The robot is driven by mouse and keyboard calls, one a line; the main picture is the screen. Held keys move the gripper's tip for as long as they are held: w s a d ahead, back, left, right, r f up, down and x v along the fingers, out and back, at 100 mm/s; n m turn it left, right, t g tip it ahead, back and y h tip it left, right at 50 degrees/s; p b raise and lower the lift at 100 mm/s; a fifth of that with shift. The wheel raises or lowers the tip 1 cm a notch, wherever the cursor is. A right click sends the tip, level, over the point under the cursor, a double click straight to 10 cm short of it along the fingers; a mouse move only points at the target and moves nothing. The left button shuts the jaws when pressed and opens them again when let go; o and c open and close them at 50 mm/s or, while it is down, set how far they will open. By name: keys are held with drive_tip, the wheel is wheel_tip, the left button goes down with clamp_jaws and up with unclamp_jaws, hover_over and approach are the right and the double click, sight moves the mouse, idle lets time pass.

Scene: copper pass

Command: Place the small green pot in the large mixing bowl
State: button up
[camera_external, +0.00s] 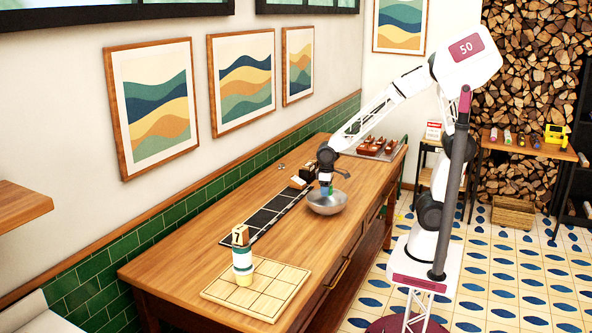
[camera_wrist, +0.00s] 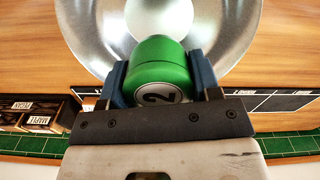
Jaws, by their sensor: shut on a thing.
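The small green pot (camera_wrist: 160,67), marked with a 2, is between the two blue fingers of my gripper (camera_wrist: 160,80) in the wrist view. My gripper is shut on it. The large mixing bowl (camera_wrist: 92,30) is silver metal and lies beneath and beyond the pot in the wrist view. In the external view the bowl (camera_external: 327,205) stands on the wooden table, and my gripper (camera_external: 326,189) is right over it with the pot. I cannot tell whether the pot touches the bowl's inside.
A black strip (camera_external: 262,220) runs along the wall side. Labelled boxes (camera_wrist: 40,110) stand near the bowl. A tray (camera_external: 376,155) is at the far end.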

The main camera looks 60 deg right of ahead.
drive_tip(key=shift+f, duration=1.85)
drive_tip(key=shift+f, duration=1.85)
drive_tip(key=shift+f, duration=0.2)
drive_tip(key=o, duration=1)
drive_tip(key=shift+r, duration=0.2)
drive_tip(key=shift+r, duration=6)
